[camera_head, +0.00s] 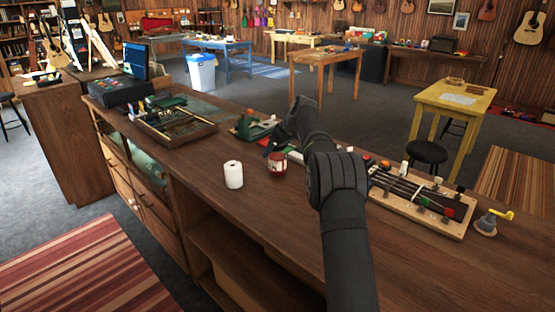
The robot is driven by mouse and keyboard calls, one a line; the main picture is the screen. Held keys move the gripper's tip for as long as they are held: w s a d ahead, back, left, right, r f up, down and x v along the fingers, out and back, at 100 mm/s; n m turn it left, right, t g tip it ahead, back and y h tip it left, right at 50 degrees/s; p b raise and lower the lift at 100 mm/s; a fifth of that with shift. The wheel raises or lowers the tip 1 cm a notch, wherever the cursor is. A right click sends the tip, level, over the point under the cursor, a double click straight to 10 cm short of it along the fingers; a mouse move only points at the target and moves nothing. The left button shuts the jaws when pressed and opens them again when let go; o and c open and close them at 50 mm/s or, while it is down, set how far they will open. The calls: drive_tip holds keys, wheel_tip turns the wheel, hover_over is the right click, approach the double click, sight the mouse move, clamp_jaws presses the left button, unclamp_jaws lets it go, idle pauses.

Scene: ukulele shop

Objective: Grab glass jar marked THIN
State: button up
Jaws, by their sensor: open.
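A small red jar-like container (277,166) with a pale label stands on the long wooden counter (300,232). The label is too small to read, and I cannot tell whether this is the glass jar marked THIN. No lettering reading THIN is legible anywhere in view. My gripper (271,148) is open, seen small and dark, pointing down just above and behind the red container. I cannot tell how close its fingertips are to it. My arm hides part of the counter behind and to the right.
A white paper roll (233,175) stands left of the red container. A wooden tray (175,127) with tools and a black case (121,92) lie farther left. A guitar-neck jig (425,200) and a yellow-handled tool (487,223) lie right. The counter's near part is clear.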

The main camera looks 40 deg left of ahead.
drive_tip(key=c, duration=1.3)
drive_tip(key=shift+o, duration=0.2)
drive_tip(key=shift+r, duration=0.1)
